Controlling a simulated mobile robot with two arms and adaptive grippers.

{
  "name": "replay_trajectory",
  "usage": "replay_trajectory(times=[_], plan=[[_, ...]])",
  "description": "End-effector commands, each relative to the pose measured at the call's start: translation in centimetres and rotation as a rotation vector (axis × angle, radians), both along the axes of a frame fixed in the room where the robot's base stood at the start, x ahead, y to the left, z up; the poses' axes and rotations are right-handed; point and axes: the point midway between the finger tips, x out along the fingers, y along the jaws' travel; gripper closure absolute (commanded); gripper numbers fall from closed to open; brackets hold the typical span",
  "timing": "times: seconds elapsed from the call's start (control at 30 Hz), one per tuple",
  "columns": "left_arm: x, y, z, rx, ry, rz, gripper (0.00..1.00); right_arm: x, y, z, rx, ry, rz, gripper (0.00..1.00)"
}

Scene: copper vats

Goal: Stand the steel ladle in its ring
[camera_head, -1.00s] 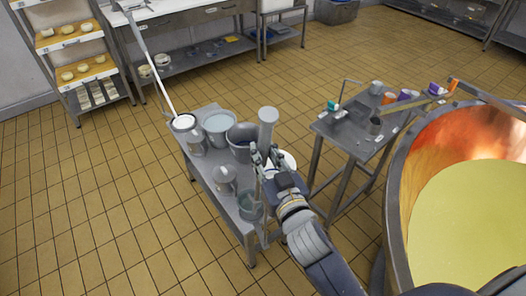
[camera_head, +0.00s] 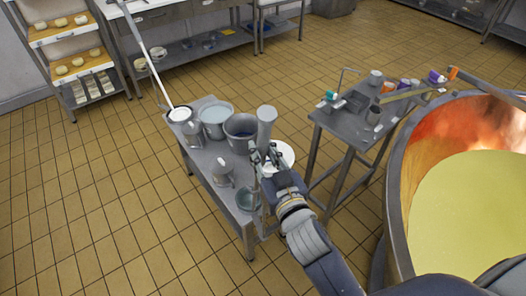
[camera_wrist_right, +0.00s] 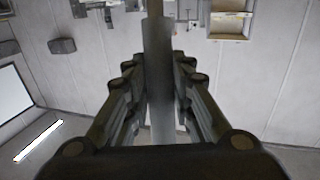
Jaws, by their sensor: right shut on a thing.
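My right gripper (camera_head: 267,158) is over the right end of the steel bench, its fingers shut on a long grey piece that I take to be the steel ladle (camera_wrist_right: 158,60). In the right wrist view it runs between both fingers and past their tips. In the head view a thin upright rod (camera_head: 260,215) shows below the gripper; I cannot tell whether it belongs to the ladle. A tall grey cylinder (camera_head: 266,122) rises just beyond the fingertips; its lower end is hidden. I cannot make out the ring. My left gripper is not in view.
The bench (camera_head: 207,170) also holds a pale-filled bucket (camera_head: 215,116), a darker bucket (camera_head: 240,128), a white plate (camera_head: 284,153) and a small greenish pot (camera_head: 246,199). A cluttered steel table (camera_head: 345,125) and the copper vat (camera_head: 398,190) stand right. Floor at left is clear.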

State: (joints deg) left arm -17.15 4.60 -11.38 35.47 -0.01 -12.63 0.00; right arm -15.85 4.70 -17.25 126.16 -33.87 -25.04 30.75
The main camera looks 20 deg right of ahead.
Motion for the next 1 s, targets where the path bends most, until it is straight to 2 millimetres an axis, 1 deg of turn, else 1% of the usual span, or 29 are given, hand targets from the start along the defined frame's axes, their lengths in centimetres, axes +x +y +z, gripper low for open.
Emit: replay_trajectory(times=[0.47,0.5,0.57,0.6,0.87,1.0], plan=[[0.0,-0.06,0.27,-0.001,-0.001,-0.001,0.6,0.02,-0.13,0.13,-0.001,-0.003,0.0,1.0],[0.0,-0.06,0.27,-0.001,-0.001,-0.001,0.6,0.02,-0.13,0.12,-0.001,-0.003,0.0,0.71],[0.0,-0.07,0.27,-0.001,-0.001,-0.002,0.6,0.02,-0.12,0.12,-0.001,-0.003,0.0,0.58],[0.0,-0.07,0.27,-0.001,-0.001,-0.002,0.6,0.02,-0.12,0.11,-0.001,-0.002,0.0,0.55],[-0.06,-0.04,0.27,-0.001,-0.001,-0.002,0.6,0.01,-0.12,-0.07,-0.001,0.002,0.0,0.55],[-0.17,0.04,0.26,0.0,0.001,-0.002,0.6,-0.43,-0.14,-0.14,-0.001,0.003,0.0,0.55]])
